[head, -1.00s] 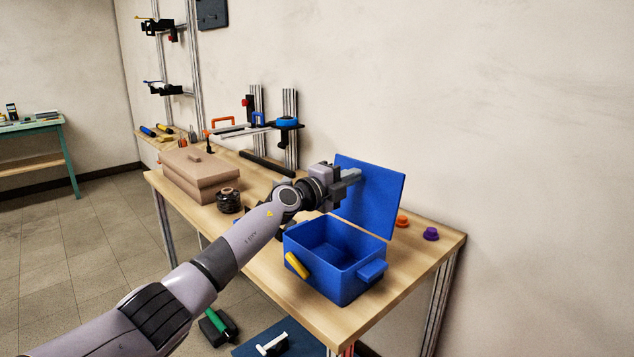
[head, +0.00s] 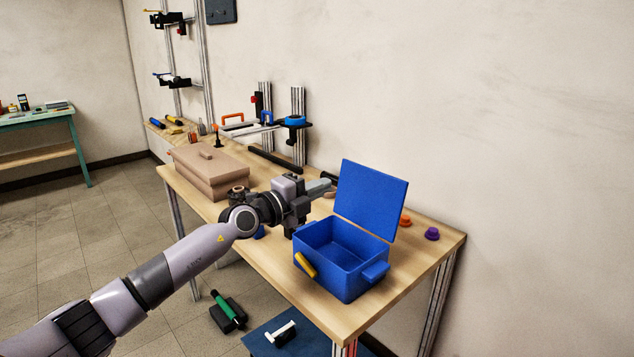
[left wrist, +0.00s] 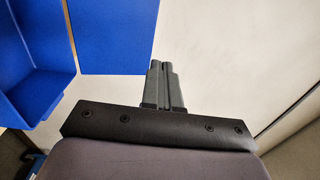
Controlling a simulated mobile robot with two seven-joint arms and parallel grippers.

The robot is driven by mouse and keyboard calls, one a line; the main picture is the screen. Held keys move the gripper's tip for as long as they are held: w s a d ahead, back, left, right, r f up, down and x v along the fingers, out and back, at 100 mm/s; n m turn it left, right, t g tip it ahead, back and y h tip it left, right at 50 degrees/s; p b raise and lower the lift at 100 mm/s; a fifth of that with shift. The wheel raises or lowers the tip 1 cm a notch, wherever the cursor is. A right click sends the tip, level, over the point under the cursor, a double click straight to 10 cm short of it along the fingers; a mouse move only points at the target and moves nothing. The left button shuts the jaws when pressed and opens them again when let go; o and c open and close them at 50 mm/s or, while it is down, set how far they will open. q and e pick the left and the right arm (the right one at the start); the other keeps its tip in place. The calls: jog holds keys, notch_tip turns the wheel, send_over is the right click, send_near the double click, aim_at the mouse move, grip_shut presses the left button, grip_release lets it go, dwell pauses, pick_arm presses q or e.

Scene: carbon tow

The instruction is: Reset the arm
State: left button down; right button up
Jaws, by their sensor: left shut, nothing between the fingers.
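My left arm comes in from the lower left in the head view. Its gripper (head: 320,187) is above the workbench, just left of the raised lid of the blue box (head: 345,283). The gripper is shut and empty; in the left wrist view its two grey fingers (left wrist: 164,86) lie together. The blue lid (head: 371,201) stands open at the back of the box, and the box looks empty inside. The box and lid also show at the left and top of the left wrist view. My right gripper is not in view.
The wooden workbench (head: 300,297) holds a brown case (head: 208,171), a dark spool partly behind my arm, and orange and purple pieces (head: 432,233) right of the box. Metal posts (head: 298,125) rise at the back. A blue lower shelf (head: 258,341) holds a white-handled item.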

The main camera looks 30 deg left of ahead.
pick_arm(q)
jog(key=shift+s, duration=0.25)
jog(key=s+d+f+n, duration=0.2)
jog(key=s+f, duration=0.1)
jog(key=f, duration=0.2)
jog(key=s+d+f+n, duration=0.3)
jog(key=s+f, duration=0.1)
jog(key=f, duration=0.1)
jog(key=s+d+f+n, duration=0.3)
jog(key=f, duration=0.3)
jog(key=shift+s+d, duration=0.25)
jog(key=s+d+f+n+g+y, duration=0.1)
jog(key=s+f+n+g+y, duration=0.1)
jog(key=s+f+n, duration=0.3)
jog(key=s+d+f+n+g+y, duration=0.2)
jog(key=s+f+n+g, duration=0.2)
jog(key=s+f, duration=1)
jog(key=s+n, duration=0.2)
jog(key=s, duration=0.4)
jog(key=shift+s+n+g, duration=0.25)
jog(key=shift+n+g, duration=0.05)
jog(key=shift+g, duration=0.1)
